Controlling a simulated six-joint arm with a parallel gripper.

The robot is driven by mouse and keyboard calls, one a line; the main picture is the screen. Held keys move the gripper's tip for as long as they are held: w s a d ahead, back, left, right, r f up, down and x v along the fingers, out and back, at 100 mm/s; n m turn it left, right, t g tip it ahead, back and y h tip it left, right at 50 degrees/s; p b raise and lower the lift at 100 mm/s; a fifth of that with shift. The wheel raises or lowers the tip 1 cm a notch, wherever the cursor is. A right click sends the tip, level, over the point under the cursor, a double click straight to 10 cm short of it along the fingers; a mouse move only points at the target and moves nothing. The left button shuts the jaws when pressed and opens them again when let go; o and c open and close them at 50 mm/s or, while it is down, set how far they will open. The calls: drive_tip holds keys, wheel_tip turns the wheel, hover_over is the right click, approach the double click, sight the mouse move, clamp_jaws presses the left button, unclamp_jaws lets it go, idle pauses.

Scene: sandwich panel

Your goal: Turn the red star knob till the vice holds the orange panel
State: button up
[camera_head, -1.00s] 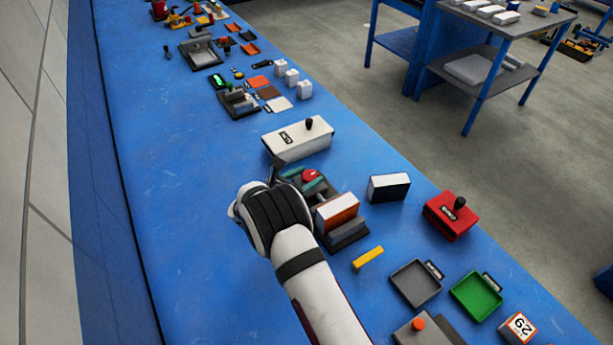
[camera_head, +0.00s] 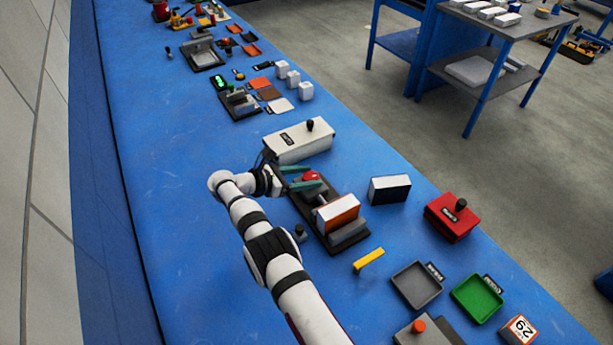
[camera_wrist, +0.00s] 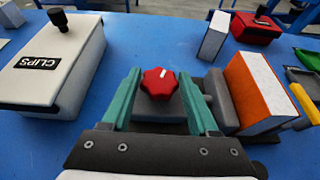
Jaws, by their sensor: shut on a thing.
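The red star knob (camera_head: 311,176) sits at the far end of the dark vice (camera_head: 349,238); it also shows in the wrist view (camera_wrist: 159,83) with a white mark on top. My gripper (camera_head: 297,178) has teal fingers, one on each side of the knob, and is shut on it in the wrist view (camera_wrist: 160,80). The orange panel (camera_head: 338,212), with a white core, stands upright in the vice; it also shows in the wrist view (camera_wrist: 250,95). A grey jaw (camera_wrist: 221,98) is close beside its left face. I cannot tell whether they touch.
A white CLIPS box (camera_head: 298,142) with a black knob stands just behind the vice. A white and black block (camera_head: 389,189), a red box (camera_head: 452,216) and a yellow bar (camera_head: 369,259) lie to the right.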

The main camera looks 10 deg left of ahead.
drive_tip(key=shift+s, duration=0.1)
drive_tip(key=o, duration=1.4)
drive_tip(key=shift+c, duration=0.2)
drive_tip(key=shift+a, duration=0.1)
drive_tip(key=v, duration=1.5)
drive_tip(key=shift+s+r, duration=0.2)
drive_tip(key=shift+s, duration=0.15)
drive_tip(key=shift+a, duration=0.15)
